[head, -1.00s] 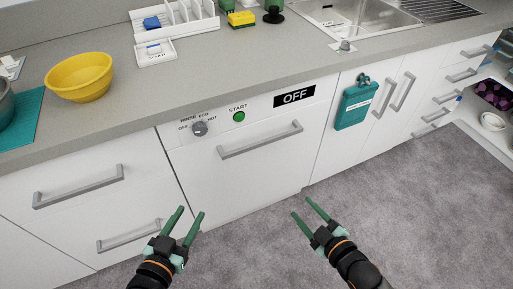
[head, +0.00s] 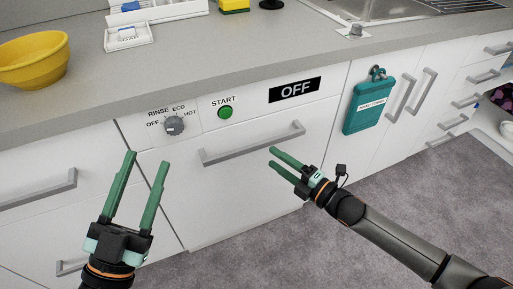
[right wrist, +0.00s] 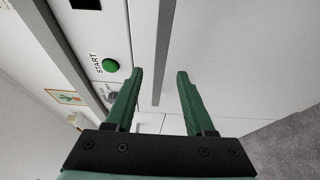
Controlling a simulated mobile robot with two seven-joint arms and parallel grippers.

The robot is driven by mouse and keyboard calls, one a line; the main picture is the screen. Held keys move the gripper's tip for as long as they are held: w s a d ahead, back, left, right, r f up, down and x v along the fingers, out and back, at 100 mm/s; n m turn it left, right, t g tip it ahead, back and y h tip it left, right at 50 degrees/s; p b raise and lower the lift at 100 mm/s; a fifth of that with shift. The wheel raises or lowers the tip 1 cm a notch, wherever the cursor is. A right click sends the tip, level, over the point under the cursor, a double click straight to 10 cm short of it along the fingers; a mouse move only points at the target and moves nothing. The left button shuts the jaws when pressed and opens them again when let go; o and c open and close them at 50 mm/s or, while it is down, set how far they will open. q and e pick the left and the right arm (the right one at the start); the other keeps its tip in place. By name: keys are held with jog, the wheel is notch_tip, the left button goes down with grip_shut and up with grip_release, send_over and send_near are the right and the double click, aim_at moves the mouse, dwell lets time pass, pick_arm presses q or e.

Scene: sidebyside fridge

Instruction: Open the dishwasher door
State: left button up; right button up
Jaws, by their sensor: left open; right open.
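The white dishwasher door (head: 245,195) is shut, flush with the cabinet fronts. Its grey bar handle (head: 252,145) runs across the top, below the dial, the green START button (head: 225,112) and the OFF display (head: 295,90). My right gripper (head: 272,158) is open and empty, just below the right part of the handle and apparently apart from it. In the right wrist view the handle (right wrist: 162,55) runs lengthwise, with its end between the open fingers (right wrist: 158,75) in the picture. My left gripper (head: 146,160) is open and empty, in front of the door's left edge, below the dial.
Drawers with grey handles (head: 40,190) are on the left. A teal clipboard-like item (head: 366,104) hangs on the cabinet to the right. The counter above holds a yellow bowl (head: 35,60) and a white tray (head: 128,38). The grey floor (head: 420,190) at right is clear.

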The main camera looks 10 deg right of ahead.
aim_at(259, 148)
jog(key=b+x, duration=0.1)
jog(key=x, duration=0.4)
jog(key=shift+w, duration=0.1)
jog(key=shift+b+x, duration=0.35)
jog(key=shift+x, duration=0.6)
pick_arm(q)
jog(key=s+r+m+h, duration=0.4)
jog(key=r+h, duration=0.1)
jog(key=shift+s+d+h, duration=0.25)
jog(key=shift+d+h, duration=0.15)
jog(key=shift+d, duration=0.05)
pick_arm(e)
jog(key=shift+w+a, duration=0.25)
pick_arm(q)
jog(key=shift+r, duration=0.1)
pick_arm(e)
grip_shut()
